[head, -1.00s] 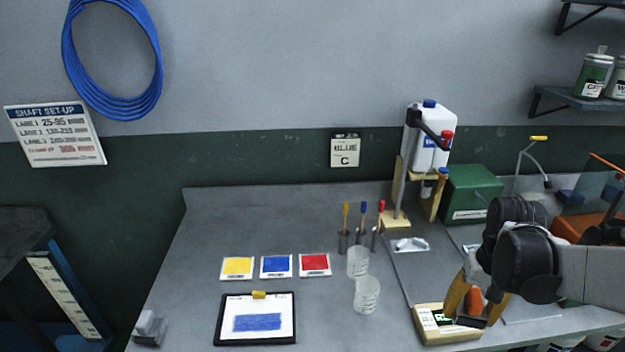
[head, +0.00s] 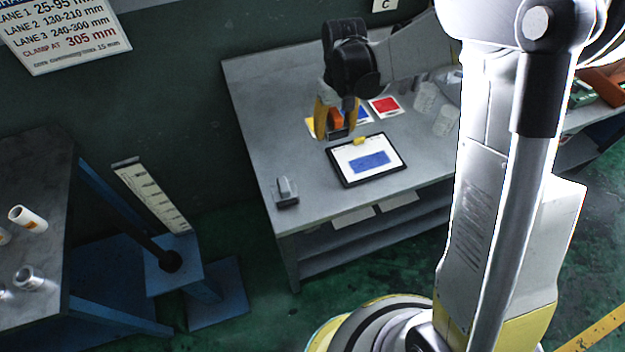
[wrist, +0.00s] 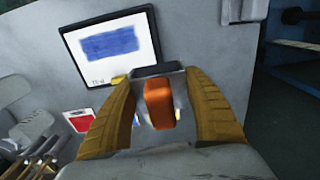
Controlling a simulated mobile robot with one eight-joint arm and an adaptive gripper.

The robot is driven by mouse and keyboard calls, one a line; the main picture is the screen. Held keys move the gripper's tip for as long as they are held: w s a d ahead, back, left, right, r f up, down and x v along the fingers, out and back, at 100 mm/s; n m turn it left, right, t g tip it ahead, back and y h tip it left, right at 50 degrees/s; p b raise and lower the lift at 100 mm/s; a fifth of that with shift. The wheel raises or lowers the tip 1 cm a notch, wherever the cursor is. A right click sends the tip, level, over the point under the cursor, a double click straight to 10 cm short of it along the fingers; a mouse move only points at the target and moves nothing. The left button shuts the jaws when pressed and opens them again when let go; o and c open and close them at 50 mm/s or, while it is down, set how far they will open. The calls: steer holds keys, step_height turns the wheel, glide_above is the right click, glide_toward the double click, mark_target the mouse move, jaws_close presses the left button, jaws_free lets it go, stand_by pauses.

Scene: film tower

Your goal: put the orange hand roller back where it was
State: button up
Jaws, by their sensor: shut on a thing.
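The orange hand roller (wrist: 160,104) is between the yellow fingers of my gripper (wrist: 160,118) in the wrist view, with its dark end (wrist: 158,70) pointing up the picture. My gripper (head: 336,132) is shut on it. In the head view the roller (head: 337,118) shows between the fingers, above the grey bench (head: 255,95), beside the clipboard's upper left edge. The clipboard (head: 346,175) holds a white sheet with a blue patch. A small grey block-like stand (head: 286,191) sits at the bench's near left corner; it is partly seen in the wrist view (wrist: 245,10).
Red (head: 384,107), blue and yellow cards lie behind the clipboard, partly hidden by my gripper. Clear cups (head: 425,98) stand to the right. A blue-legged side table (head: 45,205) with white rolls stands at left. The bench's left part is clear.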

steer(key=b, duration=0.3)
glide_above(319, 188)
step_height(319, 188, down, 7)
steer(key=shift+r, duration=0.2)
steer(key=shift+f+b, duration=0.95)
steer(key=shift+f, duration=1)
steer(key=shift+f, duration=0.2)
steer(key=o, duration=0.8)
